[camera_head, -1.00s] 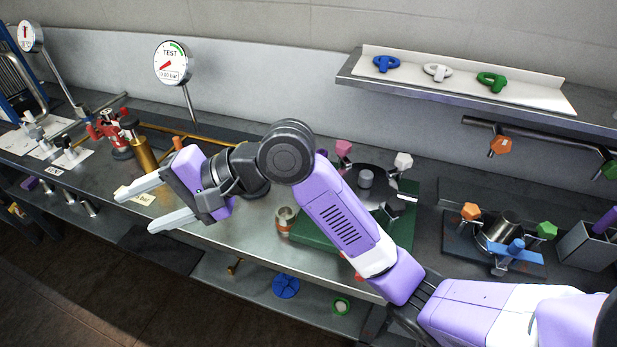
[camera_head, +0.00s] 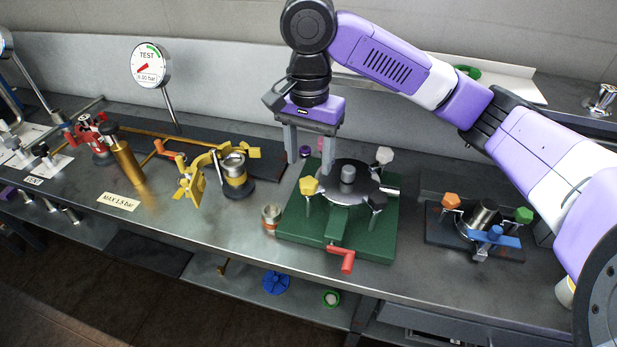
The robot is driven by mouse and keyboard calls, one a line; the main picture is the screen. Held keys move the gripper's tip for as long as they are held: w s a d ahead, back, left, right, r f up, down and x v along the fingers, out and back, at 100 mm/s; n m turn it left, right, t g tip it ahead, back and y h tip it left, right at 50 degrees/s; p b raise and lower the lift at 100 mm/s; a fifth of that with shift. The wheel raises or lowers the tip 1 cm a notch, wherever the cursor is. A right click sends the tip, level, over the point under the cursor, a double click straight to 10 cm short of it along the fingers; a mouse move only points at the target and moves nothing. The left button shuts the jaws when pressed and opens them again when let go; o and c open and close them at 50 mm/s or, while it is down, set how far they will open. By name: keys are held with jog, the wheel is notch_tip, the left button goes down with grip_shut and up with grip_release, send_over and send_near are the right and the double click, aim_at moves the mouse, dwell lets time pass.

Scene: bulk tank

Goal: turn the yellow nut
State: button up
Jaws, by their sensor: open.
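A yellow nut (camera_head: 309,186) stands at the left front edge of a dark round lid (camera_head: 345,192) on a green base (camera_head: 370,241). Its threaded post goes down beside the lid. My gripper (camera_head: 309,167) points straight down with its two fingers apart. Its tips show just above and behind the yellow nut in the picture. No contact with the nut is visible, and I cannot tell the exact depth between them. A small purple knob (camera_head: 305,151) shows between the fingers.
A red crank handle (camera_head: 347,260) sticks out at the base's front. A brass clamp with yellow wings (camera_head: 190,182) and a steel cup (camera_head: 235,168) stand to the left. A smaller fixture with orange (camera_head: 451,201) and green (camera_head: 523,215) nuts stands to the right.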

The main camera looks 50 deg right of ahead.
aim_at(309, 182)
notch_tip(309, 182, down, 6)
jog(key=shift+a+f, duration=0.1)
dwell(0.4)
grip_shut()
